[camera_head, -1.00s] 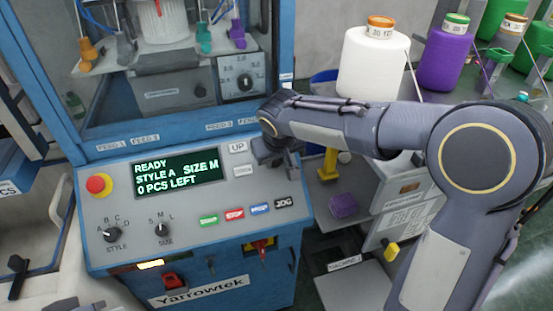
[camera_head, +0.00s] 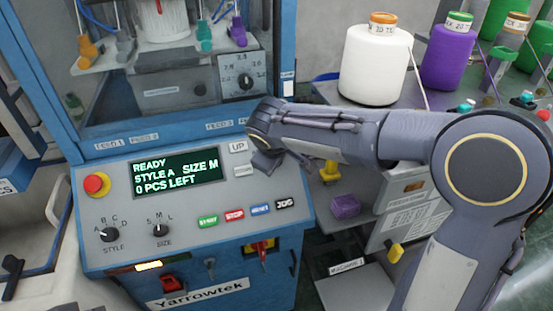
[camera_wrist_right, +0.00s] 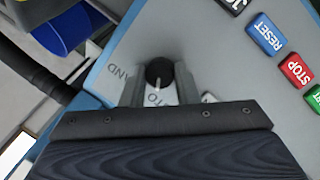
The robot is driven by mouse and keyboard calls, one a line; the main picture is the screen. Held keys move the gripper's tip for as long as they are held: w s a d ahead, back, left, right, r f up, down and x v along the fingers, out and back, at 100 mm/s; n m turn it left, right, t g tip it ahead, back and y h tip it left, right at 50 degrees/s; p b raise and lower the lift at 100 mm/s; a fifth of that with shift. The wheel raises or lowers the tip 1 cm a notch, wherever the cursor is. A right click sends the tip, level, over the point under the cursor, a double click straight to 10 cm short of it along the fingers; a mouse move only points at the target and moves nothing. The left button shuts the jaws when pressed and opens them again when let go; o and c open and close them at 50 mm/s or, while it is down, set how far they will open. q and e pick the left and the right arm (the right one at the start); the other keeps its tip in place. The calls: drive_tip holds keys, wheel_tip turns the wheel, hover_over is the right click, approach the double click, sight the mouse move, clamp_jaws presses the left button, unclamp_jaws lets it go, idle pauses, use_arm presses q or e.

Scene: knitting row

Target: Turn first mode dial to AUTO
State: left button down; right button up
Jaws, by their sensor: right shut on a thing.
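The mode dial (camera_wrist_right: 159,71) is a small black round knob with a white pointer line, seen in the right wrist view. The pointer faces down in that picture, towards a partly covered label ending in "TO". A "HAND" label lies to its left. My right gripper (camera_wrist_right: 160,76) is shut on the knob, one finger on each side. In the head view, my right gripper (camera_head: 267,161) is at the right edge of the blue machine's control panel (camera_head: 185,205), and the dial is hidden behind it. My left gripper is out of view.
The panel has a red stop button (camera_head: 97,185), a green-text screen (camera_head: 177,177), STYLE (camera_head: 110,234) and SIZE (camera_head: 160,230) dials, and several push buttons. To the right, a table holds a white yarn cone (camera_head: 374,65) and a purple one (camera_head: 447,55).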

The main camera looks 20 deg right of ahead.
idle(0.4)
drive_tip(key=o, duration=1)
drive_tip(key=v, duration=0.7)
drive_tip(key=shift+s+a+r, duration=0.1)
drive_tip(key=shift+s+r, duration=0.1)
drive_tip(key=shift+r, duration=0.15)
